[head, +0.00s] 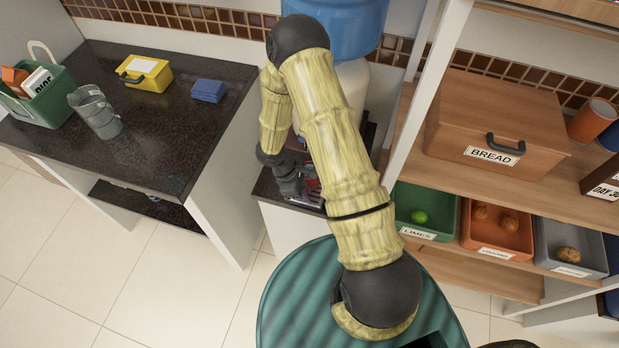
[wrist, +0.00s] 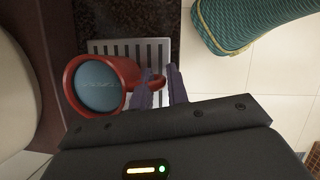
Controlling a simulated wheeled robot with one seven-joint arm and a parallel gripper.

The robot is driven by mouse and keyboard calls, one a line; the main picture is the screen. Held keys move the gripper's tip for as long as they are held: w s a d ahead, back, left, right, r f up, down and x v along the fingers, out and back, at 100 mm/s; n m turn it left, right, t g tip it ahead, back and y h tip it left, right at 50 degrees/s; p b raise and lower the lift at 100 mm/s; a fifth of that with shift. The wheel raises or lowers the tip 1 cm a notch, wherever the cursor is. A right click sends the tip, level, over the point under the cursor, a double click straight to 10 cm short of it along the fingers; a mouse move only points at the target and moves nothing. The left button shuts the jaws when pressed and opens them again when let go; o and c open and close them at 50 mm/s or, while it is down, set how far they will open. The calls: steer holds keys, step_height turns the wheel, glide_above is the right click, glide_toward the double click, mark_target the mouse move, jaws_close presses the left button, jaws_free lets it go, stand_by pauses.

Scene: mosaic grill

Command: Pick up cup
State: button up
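The red cup (wrist: 72,95) shows in the wrist view, left of my fingers, with a blue-grey round area inside its rim. Its handle (wrist: 158,80) points right, toward my gripper. My gripper (wrist: 162,88) is open, with its two purple fingers apart on either side of the handle's end. I cannot tell whether a finger touches the handle. The cup is at a slotted metal grate (wrist: 155,50). In the head view my arm hides most of this spot, and my gripper (head: 290,187) is low beside the dispenser.
A blue water bottle (head: 350,25) tops the white dispenser behind my arm. Shelves with a bread box (head: 495,120) and bins stand at right.

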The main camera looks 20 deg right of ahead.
steer(key=shift+w, duration=0.15)
jaws_close()
steer(key=shift+d, duration=0.1)
